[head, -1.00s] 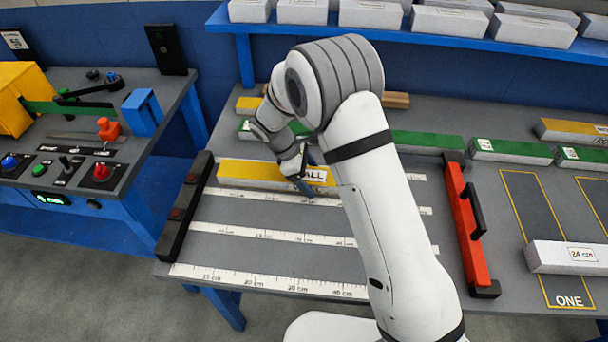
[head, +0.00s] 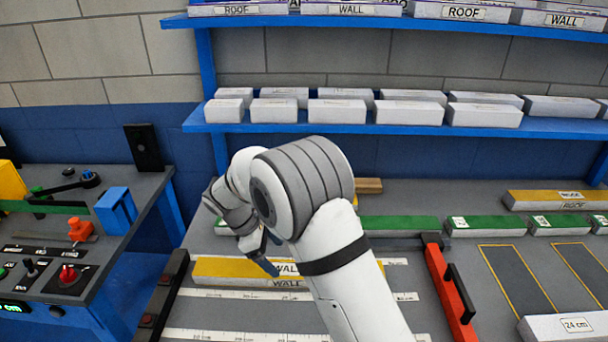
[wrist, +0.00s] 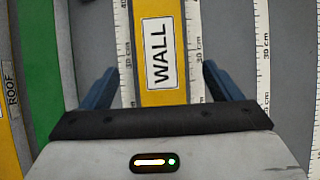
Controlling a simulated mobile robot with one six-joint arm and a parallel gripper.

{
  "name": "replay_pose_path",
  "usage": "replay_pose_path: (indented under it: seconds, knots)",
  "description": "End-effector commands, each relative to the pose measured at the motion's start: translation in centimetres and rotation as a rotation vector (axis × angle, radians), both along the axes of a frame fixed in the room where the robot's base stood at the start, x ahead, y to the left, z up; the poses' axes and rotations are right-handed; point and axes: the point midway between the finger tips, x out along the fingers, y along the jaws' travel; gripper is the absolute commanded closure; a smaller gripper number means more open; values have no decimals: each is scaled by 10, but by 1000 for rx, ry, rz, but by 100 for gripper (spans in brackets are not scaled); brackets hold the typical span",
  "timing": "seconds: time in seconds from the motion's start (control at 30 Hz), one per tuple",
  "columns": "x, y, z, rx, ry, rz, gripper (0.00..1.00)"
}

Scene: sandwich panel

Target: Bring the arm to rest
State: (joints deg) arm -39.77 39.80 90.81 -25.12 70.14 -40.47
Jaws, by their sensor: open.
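My gripper (head: 268,266) is open and empty, low over the worktable at the yellow-topped WALL panel (head: 225,268). In the wrist view, the two blue fingers of my gripper (wrist: 160,78) stand apart on either side of the WALL panel (wrist: 160,20), with gaps on both sides. The panel lies flat on the table, its label between the fingers. My arm bends over the table from the front. Whether the fingertips reach below the panel's top cannot be told.
A black stop (head: 165,295) stands left of the panel, and a red clamp bar (head: 451,290) stands right. Green panels (head: 400,223) lie behind. A blue shelf (head: 350,129) with white blocks hangs at the back. A control bench (head: 100,245) stands at left.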

Motion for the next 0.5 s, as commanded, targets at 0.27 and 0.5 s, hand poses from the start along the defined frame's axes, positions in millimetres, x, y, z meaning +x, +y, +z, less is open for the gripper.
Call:
replay_pose_path:
  seconds: [0.27, 0.5]
  knots:
    - [-5, -50, 45, 87, -67, -187, 16]
    - [-41, -137, 107, 237, -197, -552, 16]
